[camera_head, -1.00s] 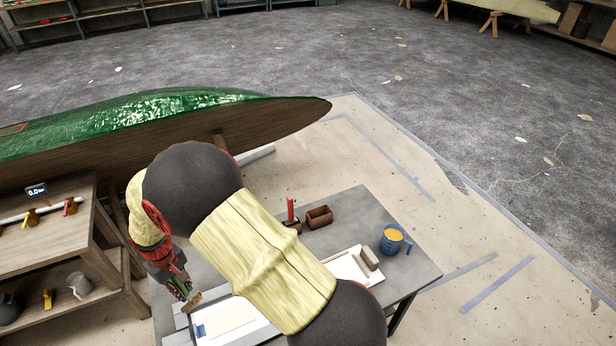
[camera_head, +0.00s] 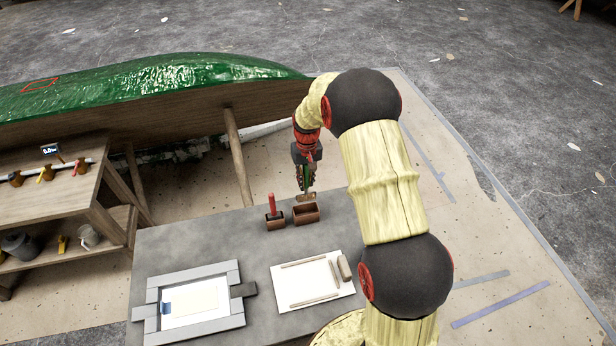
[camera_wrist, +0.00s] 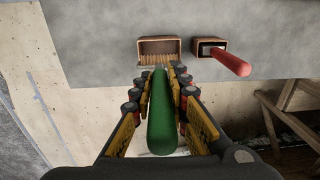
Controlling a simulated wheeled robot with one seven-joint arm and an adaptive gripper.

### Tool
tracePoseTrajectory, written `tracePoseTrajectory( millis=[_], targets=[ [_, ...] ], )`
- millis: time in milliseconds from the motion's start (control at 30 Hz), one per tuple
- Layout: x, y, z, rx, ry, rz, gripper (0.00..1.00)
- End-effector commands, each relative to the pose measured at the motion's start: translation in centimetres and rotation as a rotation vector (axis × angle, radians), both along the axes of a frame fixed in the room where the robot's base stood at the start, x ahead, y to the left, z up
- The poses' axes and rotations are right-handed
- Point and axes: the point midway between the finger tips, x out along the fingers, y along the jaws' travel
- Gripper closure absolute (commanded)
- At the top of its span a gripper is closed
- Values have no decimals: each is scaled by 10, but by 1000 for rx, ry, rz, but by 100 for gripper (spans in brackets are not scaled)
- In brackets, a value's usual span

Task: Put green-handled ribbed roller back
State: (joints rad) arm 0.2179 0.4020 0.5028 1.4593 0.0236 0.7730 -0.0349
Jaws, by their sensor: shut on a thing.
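My gripper (camera_head: 306,180) is shut on the green handle (camera_wrist: 162,115) of the ribbed roller, which hangs roughly upright with its head down. The roller's tan ribbed head (camera_wrist: 158,60) shows in the wrist view across the opening of a small brown box (camera_wrist: 147,42). In the head view this box (camera_head: 306,217) stands at the table's far edge, just below the roller.
Beside it, a second brown box (camera_head: 275,224) holds a red-handled tool (camera_head: 271,204). A framed panel (camera_head: 197,303) and a white board (camera_head: 306,283) with strips lie nearer on the grey table (camera_head: 200,240). The green hull (camera_head: 160,80) rises behind; a wooden shelf (camera_head: 60,205) stands left.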

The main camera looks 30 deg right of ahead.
Motion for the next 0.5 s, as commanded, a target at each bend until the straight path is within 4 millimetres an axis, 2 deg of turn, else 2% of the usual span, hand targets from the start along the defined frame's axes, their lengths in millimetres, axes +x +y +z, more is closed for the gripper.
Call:
tracePoseTrajectory(
  millis=[367, 500],
  targets=[
    [-1, 0, -1, -1, 0, 0, 100],
    [-1, 0, -8, -1, 1, 0, 100]
  ],
)
